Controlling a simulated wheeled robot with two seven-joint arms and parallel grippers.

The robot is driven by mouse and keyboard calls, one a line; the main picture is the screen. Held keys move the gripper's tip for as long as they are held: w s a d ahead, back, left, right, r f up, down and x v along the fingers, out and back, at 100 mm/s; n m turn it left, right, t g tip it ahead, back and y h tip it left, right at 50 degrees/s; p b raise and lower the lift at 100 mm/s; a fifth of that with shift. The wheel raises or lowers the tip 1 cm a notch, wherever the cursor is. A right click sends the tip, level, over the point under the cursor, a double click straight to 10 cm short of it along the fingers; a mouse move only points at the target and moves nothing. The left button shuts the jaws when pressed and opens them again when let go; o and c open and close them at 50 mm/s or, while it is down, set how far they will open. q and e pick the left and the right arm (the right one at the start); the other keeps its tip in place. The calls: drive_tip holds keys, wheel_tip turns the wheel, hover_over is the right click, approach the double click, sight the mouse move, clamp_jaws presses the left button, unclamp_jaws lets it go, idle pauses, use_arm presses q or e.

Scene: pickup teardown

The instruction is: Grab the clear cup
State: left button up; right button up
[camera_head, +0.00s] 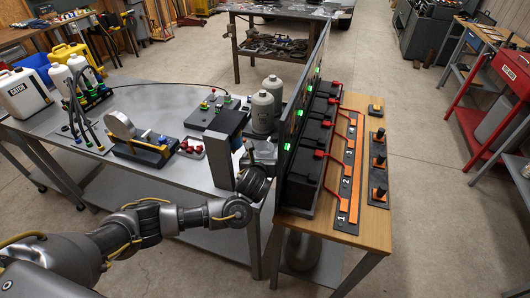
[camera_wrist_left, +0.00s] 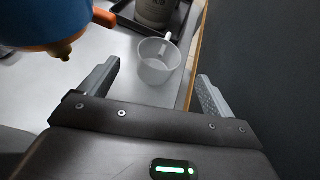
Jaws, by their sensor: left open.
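The clear cup (camera_wrist_left: 157,62) is a small see-through cup with a side handle, standing on the grey table top in the left wrist view. My left gripper (camera_wrist_left: 158,74) is open and empty, with one finger on each side of the cup's place in the picture. The cup appears beyond the fingertips, with no finger seen touching it. In the head view my left gripper (camera_head: 222,152) is at the table's right end, near the grey bottles. My right gripper is not in view.
A grey bottle (camera_wrist_left: 155,10) stands in a dark tray just behind the cup. A blue and orange object (camera_wrist_left: 50,22) hangs close at upper left. A tall dark panel (camera_head: 303,125) rises right of my gripper.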

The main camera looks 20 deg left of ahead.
sight(266, 145)
use_arm(q)
drive_tip(key=x, duration=0.3)
drive_tip(key=shift+w+f, duration=0.15)
drive_tip(key=shift+w, duration=0.35)
drive_tip(key=shift+p+x, duration=0.6)
drive_tip(key=shift+x, duration=1.7)
drive_tip(key=shift+s+a, duration=0.1)
drive_tip(key=c, duration=1.1)
drive_tip(key=shift+o, duration=0.2)
